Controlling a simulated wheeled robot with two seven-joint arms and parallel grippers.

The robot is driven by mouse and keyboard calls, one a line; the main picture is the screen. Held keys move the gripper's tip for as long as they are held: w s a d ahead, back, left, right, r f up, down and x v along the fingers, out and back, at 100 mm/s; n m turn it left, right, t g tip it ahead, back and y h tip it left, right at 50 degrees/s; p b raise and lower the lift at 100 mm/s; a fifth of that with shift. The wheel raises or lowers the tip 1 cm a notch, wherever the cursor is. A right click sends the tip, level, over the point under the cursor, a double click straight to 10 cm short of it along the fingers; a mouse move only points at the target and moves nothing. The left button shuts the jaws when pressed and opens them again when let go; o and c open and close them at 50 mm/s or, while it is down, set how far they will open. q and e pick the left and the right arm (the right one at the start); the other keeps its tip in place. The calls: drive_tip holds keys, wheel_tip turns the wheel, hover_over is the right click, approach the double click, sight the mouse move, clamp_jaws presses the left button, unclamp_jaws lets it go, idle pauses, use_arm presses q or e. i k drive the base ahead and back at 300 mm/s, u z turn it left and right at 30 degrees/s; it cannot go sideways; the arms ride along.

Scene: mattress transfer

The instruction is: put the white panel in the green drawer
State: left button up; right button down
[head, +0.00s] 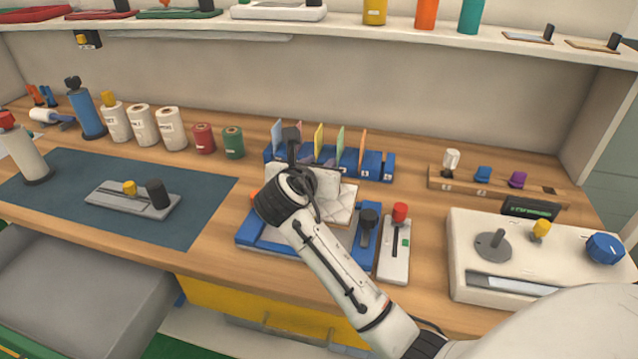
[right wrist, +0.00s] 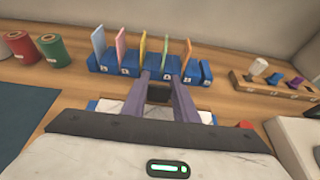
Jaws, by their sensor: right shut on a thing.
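The white panel (head: 343,203) has a quilted look and lies on a blue fixture (head: 262,236) on the wooden bench. Its pale surface also shows beside my fingers in the right wrist view (right wrist: 196,116). My right gripper (head: 291,152) is over the panel's back-left part and hides some of it. Its fingers (right wrist: 165,84) are shut on a black block (right wrist: 158,94); whether that block is fixed to the panel cannot be told. Green surfaces (head: 28,342) show low at the left; whether they belong to the green drawer is unclear. My left gripper is out of view.
A blue rack (head: 376,166) with several coloured cards stands behind the panel. A red-knobbed slider (head: 396,250) and a white control box (head: 470,235) stand to the right. A dark mat (head: 75,205) lies left. A yellow front (head: 235,312) is below the bench edge.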

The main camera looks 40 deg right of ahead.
sight(62, 290)
drive_tip(key=k, duration=0.65)
drive_tip(key=u, duration=0.75)
drive_tip(key=i, duration=0.7)
drive_tip(key=u, duration=0.75)
drive_tip(key=i, duration=1.1)
drive_tip(key=z, duration=0.5)
